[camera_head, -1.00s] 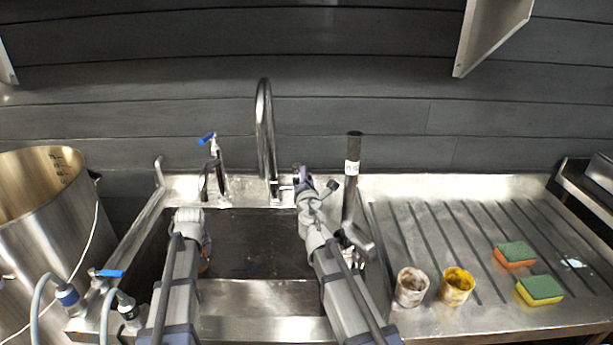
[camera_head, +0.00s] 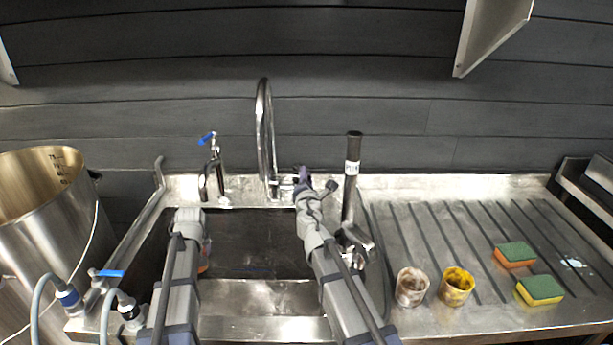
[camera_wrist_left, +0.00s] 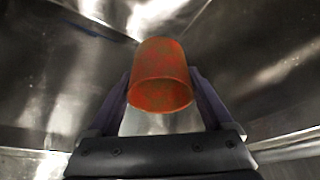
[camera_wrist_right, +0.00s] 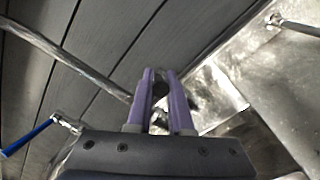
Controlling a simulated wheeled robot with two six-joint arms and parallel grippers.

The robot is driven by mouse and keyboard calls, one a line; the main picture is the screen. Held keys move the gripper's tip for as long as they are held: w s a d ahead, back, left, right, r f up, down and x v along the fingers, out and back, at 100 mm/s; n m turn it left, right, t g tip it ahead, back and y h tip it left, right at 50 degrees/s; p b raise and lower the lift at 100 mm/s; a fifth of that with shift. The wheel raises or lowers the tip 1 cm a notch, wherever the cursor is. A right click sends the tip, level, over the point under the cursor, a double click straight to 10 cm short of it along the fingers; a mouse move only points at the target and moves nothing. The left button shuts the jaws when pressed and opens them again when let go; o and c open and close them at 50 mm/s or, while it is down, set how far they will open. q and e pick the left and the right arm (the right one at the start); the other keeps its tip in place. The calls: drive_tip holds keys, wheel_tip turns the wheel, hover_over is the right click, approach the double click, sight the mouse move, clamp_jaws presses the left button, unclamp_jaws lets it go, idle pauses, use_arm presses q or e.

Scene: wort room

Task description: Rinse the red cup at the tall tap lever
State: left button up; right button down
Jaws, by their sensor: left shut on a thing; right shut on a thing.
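The red cup (camera_wrist_left: 160,85) is between the fingers of my left gripper (camera_wrist_left: 160,76), which is shut on it. The cup is down in the sink basin (camera_head: 255,245); in the head view only a sliver shows beside my left wrist. The tall tap (camera_head: 264,125) stands at the sink's back edge with a curved spout. My right gripper (camera_head: 302,175) is at its base, just right of the spout. It is shut on the dark tap lever (camera_wrist_right: 160,90), mostly hidden between the purple fingers. No water stream shows.
A smaller blue-levered tap (camera_head: 215,165) stands left of the tall tap. A dark-topped upright pipe (camera_head: 352,165) is close right of my right arm. A stained white cup (camera_head: 411,287), yellow cup (camera_head: 456,287) and two sponges (camera_head: 515,254) are on the drainboard. A steel pot (camera_head: 45,230) stands left.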

drive_tip(key=shift+s+a+m+h, duration=0.1)
drive_tip(key=shift+a+m+h, duration=0.25)
drive_tip(key=shift+h, duration=0.25)
drive_tip(key=c, duration=0.8)
unclamp_jaws()
drive_tip(key=s, duration=1.2)
drive_tip(key=shift+a, duration=0.15)
drive_tip(key=shift+f, duration=0.1)
